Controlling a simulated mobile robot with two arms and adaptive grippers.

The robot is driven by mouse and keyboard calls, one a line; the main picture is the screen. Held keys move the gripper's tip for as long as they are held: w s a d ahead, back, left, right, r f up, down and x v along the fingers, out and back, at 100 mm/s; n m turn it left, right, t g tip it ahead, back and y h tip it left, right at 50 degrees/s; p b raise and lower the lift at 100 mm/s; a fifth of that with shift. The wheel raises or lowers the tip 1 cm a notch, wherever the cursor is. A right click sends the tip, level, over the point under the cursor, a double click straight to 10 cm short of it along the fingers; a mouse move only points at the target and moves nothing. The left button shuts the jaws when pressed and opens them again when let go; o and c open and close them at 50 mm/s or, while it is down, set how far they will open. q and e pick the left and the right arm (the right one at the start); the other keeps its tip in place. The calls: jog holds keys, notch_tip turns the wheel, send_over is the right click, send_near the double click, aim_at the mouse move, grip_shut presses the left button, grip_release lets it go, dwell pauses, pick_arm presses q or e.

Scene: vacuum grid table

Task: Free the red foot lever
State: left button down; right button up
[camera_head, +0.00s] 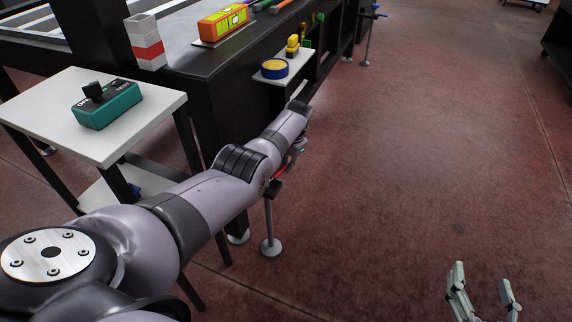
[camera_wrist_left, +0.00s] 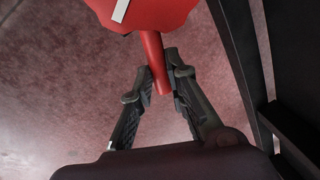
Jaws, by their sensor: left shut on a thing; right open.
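The red foot lever (camera_wrist_left: 154,52) is a round red bar in the left wrist view. It runs out of a wide red part (camera_wrist_left: 150,12) with a white stripe at the top edge. My left gripper (camera_wrist_left: 160,76) is shut on the bar, with a dark finger on each side. In the head view a small bit of red (camera_head: 280,174) shows beside my left arm; the arm hides most of the lever and gripper. My right gripper (camera_head: 482,294) is open and empty at the bottom right, over bare floor.
A white side table (camera_head: 60,115) holds a teal box with a black knob (camera_head: 106,103). The black table (camera_head: 190,55) carries an orange-yellow device (camera_head: 223,23). A small shelf holds a blue-yellow round button (camera_head: 275,68). Black legs stand close right of the left gripper. The right floor is clear.

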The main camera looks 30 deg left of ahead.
pick_arm(q)
jog(key=shift+a, duration=0.1)
jog(key=c, duration=1.6)
grip_release()
jog(key=shift+o, duration=0.2)
jog(key=shift+r, duration=0.1)
notch_tip(320, 180, up, 12)
jog(key=d, duration=0.2)
jog(key=shift+s+d+f, duration=0.2)
jog(key=shift+f, duration=0.15)
